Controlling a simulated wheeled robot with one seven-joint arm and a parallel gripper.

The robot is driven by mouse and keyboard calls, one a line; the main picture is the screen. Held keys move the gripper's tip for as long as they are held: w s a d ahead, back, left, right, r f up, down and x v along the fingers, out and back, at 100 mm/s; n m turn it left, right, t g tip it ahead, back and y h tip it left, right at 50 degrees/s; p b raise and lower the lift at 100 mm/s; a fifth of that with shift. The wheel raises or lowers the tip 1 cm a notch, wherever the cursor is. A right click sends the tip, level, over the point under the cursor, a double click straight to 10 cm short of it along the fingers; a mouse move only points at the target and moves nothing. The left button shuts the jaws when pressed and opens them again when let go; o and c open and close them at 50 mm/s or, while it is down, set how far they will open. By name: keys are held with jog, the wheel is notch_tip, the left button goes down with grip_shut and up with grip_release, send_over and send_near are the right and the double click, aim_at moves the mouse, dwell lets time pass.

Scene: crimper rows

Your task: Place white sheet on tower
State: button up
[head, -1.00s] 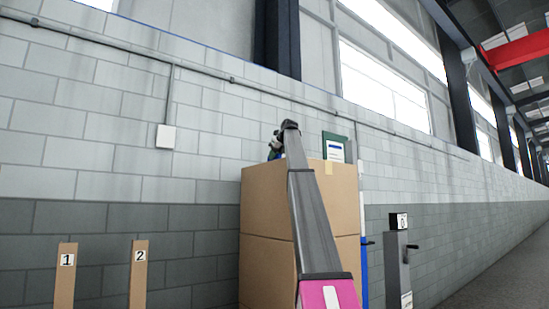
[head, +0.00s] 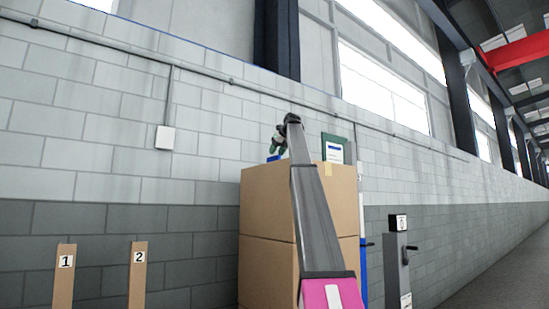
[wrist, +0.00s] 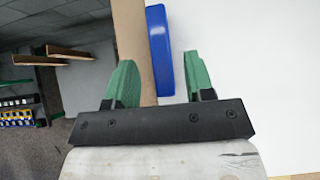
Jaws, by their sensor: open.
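The tower is a stack of large cardboard boxes (head: 266,210) against the wall in the head view. A flat white surface, seemingly the white sheet (wrist: 255,75), fills the right of the wrist view. A brown cardboard strip (wrist: 130,35) shows along its left side. A blue piece (wrist: 160,50) lies at the sheet's left edge; it also shows on the tower's top edge in the head view (head: 273,158). My gripper (wrist: 158,63) has green fingers, open, with nothing clearly held between them. In the head view my gripper (head: 275,147) is just above the tower's top. The sheet is hidden there.
A green-framed sign (head: 334,148) stands behind the tower's right side. A grey post with a handle (head: 396,265) is to the right. Posts marked 1 (head: 65,278) and 2 (head: 138,275) stand left. Shelves (wrist: 40,60) show far left in the wrist view.

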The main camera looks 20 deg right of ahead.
jog(key=v, duration=0.8)
jog(key=shift+s, duration=0.1)
